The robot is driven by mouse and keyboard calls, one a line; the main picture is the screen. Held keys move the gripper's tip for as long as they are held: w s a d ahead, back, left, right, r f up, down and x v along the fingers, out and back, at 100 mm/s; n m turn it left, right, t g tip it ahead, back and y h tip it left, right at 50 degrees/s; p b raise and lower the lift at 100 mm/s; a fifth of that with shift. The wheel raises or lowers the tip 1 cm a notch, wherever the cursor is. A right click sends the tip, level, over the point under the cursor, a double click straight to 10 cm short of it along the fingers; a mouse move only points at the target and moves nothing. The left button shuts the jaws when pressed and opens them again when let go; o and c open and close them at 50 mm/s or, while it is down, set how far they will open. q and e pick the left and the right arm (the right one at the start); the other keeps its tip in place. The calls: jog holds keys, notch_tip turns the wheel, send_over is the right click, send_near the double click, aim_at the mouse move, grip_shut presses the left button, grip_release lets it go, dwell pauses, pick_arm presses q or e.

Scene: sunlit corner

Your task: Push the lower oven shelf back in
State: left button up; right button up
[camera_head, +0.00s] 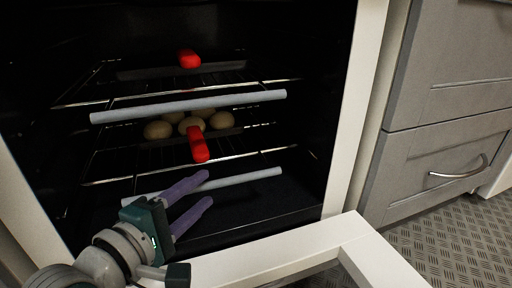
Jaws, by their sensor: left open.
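The lower oven shelf (252,176) is a wire rack with a pale front bar. It carries a dark pan with a red handle (198,145) and several round, light brown items (221,120). My left gripper (209,188) is open, its two purple fingers pointing right, in front of the lower shelf's bar and hiding part of it. Nothing shows between the fingers. I cannot tell whether a finger touches the bar. The upper shelf (188,106) has a similar pale bar and holds another dark pan with a red handle (189,59). My right gripper is not in view.
The oven door (285,259) is open and lowered, its white frame at the bottom. A white side frame (352,110) borders the oven. Grey drawers (439,170) with a metal handle stand to the right, above a patterned floor (455,240).

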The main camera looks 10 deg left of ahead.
pick_arm(q)
jog(key=f+p+v, duration=0.1)
jog(key=p+v, duration=0.1)
jog(key=v, duration=0.4)
jog(key=shift+r, duration=0.45)
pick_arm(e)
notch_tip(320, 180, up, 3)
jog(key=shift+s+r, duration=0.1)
